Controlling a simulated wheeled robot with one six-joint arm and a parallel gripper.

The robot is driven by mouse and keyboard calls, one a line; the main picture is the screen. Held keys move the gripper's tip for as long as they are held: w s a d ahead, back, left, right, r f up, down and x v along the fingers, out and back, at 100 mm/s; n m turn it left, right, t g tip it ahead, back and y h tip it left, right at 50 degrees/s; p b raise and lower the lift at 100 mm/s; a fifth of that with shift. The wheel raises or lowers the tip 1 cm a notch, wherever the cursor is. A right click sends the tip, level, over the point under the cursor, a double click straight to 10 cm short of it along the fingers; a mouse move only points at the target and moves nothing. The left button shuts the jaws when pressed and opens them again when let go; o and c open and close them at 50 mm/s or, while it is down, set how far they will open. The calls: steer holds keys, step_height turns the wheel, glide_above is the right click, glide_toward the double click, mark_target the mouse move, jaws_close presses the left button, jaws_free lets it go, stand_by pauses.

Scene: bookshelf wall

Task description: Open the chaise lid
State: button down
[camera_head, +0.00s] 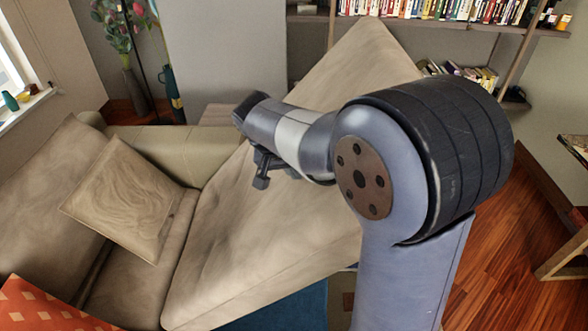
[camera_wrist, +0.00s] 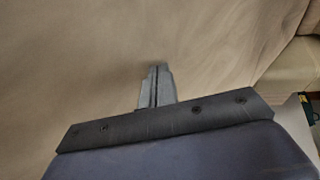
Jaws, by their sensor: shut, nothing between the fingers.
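The chaise lid (camera_head: 270,230) is a broad beige upholstered panel running diagonally across the head view, from the lower left to a corner at the top middle. It looks tilted up, though its exact angle is hard to tell. My arm hides part of it. My gripper (camera_head: 262,180) is over the lid's face, with its fingers shut and empty. In the wrist view the shut fingers (camera_wrist: 157,78) point at the beige lid surface (camera_wrist: 90,60), which fills most of the picture. I cannot tell whether they touch it.
The beige sofa seat (camera_head: 135,275) with a square cushion (camera_head: 125,198) is at left, and an orange patterned pillow (camera_head: 40,305) is at lower left. Bookshelves (camera_head: 440,25) stand behind. A vase with flowers (camera_head: 133,85) stands at back left. Wooden floor (camera_head: 500,255) lies open at right.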

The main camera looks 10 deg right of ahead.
steer(key=shift+f, duration=0.1)
steer(key=shift+y, duration=0.4)
steer(key=d+f+b, duration=0.3)
steer(key=s+d+f+b, duration=0.1)
steer(key=d+f, duration=0.1)
steer(key=shift+d, duration=0.25)
steer(key=shift+s+d+f+b, duration=0.2)
steer(key=shift+d+b, duration=0.1)
steer(key=shift+d, duration=0.1)
steer(key=shift+w, duration=0.1)
steer(key=shift+r, duration=0.15)
